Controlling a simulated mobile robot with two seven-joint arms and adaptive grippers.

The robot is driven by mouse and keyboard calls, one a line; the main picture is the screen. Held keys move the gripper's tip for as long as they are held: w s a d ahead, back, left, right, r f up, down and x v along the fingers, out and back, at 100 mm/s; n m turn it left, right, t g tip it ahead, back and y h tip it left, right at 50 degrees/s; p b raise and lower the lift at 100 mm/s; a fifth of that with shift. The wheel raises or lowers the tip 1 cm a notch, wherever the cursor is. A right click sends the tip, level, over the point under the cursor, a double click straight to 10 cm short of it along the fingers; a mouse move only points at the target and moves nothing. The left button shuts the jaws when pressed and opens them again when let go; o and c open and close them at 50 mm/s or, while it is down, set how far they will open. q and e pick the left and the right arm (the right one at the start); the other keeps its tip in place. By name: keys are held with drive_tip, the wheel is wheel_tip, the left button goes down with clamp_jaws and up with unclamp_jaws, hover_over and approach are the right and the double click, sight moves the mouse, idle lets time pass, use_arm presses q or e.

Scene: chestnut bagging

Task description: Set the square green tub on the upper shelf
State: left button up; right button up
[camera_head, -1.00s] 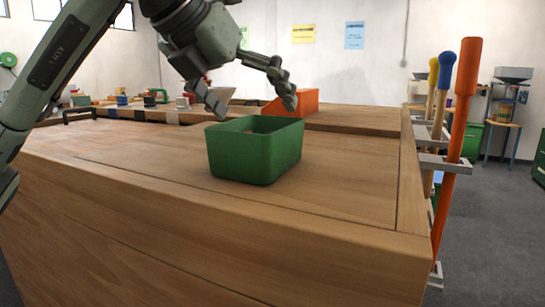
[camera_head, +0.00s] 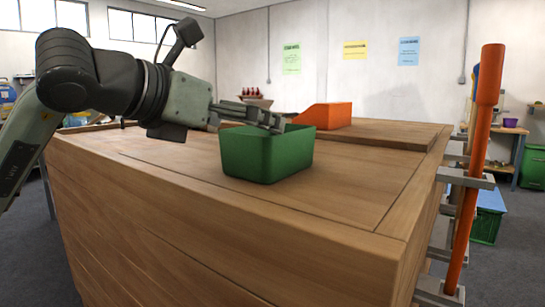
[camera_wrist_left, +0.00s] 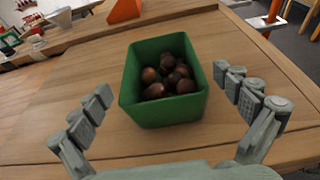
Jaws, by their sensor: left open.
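The square green tub (camera_head: 266,155) stands upright on the wooden bench top (camera_head: 330,205). The left wrist view shows the tub (camera_wrist_left: 163,112) holding several brown chestnuts (camera_wrist_left: 172,78). My left gripper (camera_head: 268,120) is level at the tub's rim, with its fingers reaching across the tub's far upper edge in the head view. In the left wrist view its two open fingers (camera_wrist_left: 163,85) are spread on either side of the tub, with gaps to both walls. I cannot make out which surface is the upper shelf. My right gripper is not in view.
An orange open-fronted bin (camera_head: 325,116) stands behind the tub on the bench. An orange-handled tool (camera_head: 478,150) hangs in a rack at the bench's right end. Bare wood lies in front and right of the tub.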

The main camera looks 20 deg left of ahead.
use_arm(q)
drive_tip(key=p+x, duration=0.1)
drive_tip(key=x, duration=0.6)
drive_tip(key=shift+a, duration=0.1)
drive_tip(key=c, duration=1.4)
drive_tip(key=shift+r, duration=0.1)
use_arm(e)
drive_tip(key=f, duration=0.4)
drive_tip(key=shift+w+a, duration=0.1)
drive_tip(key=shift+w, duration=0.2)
use_arm(q)
drive_tip(key=shift+r, duration=0.1)
